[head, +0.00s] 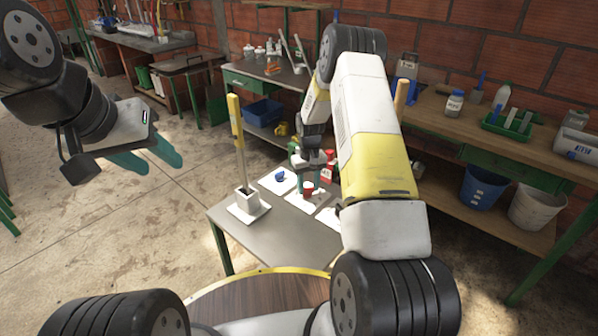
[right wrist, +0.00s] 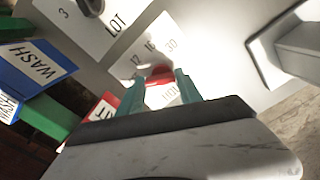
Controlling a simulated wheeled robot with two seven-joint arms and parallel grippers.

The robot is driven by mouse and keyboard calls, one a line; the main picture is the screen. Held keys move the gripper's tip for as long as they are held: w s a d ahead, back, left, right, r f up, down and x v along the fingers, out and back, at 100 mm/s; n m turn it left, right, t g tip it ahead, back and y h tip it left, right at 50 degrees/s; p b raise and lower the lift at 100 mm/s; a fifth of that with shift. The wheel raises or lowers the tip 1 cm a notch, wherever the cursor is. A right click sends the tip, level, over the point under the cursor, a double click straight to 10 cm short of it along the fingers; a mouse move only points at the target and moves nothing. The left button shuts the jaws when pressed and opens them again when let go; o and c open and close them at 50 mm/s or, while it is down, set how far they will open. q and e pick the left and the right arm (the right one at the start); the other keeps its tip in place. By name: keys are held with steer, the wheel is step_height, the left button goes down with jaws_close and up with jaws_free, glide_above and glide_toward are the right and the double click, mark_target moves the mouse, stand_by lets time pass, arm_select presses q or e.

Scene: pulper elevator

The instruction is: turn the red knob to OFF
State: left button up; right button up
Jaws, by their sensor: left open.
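The red knob (head: 308,188) sits on a white plate on the small grey table, in the middle of the head view. It also shows between the fingertips in the right wrist view (right wrist: 159,75), with printed numbers beside it. My right gripper (head: 309,180) points down over the knob, a teal finger on each side. In the right wrist view (right wrist: 161,80) I cannot tell whether the fingers touch it. The knob's pointer and OFF mark cannot be made out. My left gripper (head: 150,160) is open and empty, in the air at the left, away from the table.
A blue knob (head: 280,176) sits on another plate to the left. A white holder (head: 248,200) with a yellow-handled tool stands on the grey table (head: 262,238). A red bottle (head: 327,173) stands close behind the right gripper. A blue WASH label (right wrist: 35,68) shows in the right wrist view.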

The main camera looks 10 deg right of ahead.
steer(key=o, duration=0.4)
steer(key=shift+o, duration=0.2)
steer(key=shift+r, duration=3.95)
